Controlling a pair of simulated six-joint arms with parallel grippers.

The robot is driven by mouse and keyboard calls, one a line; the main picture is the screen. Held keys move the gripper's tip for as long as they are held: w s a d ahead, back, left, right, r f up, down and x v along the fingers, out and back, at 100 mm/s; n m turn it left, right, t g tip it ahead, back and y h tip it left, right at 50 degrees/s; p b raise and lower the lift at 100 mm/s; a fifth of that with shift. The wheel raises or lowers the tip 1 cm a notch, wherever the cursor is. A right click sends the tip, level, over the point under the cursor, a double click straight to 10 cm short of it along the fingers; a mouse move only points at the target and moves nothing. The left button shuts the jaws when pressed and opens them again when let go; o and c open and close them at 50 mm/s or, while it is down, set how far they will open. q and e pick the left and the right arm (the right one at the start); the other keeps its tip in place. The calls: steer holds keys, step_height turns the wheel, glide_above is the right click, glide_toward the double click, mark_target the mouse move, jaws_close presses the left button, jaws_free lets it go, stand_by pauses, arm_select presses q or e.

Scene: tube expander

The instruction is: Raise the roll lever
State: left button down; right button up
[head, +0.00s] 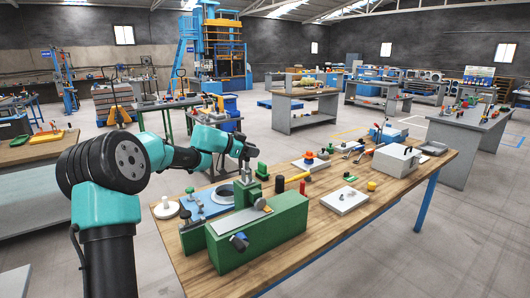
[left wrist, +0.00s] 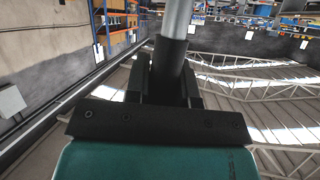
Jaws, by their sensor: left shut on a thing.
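My left gripper (head: 244,153) is above this post. In the left wrist view, my left gripper (left wrist: 166,80) is shut around the dark grip (left wrist: 171,58) of a grey metal rod, which looks like the roll lever (left wrist: 178,18). The rod runs out of the top of that view. In the head view the lever is small and mostly hidden at the gripper. My right gripper does not show.
The wooden bench (head: 400,192) also carries a white plate with a knob (head: 344,200), a grey box (head: 396,160), a red cylinder (head: 302,187) and a yellow knob (head: 371,186). A blue fixture (head: 205,203) sits behind the green machine. The air around the gripper looks clear.

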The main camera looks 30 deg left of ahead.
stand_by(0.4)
arm_select(q)
steer(key=c, duration=1)
jaws_free()
steer(key=shift+o, duration=0.2)
steer(key=shift+s+a, duration=0.1)
steer(key=v, duration=1.7)
steer(key=shift+r, duration=0.1)
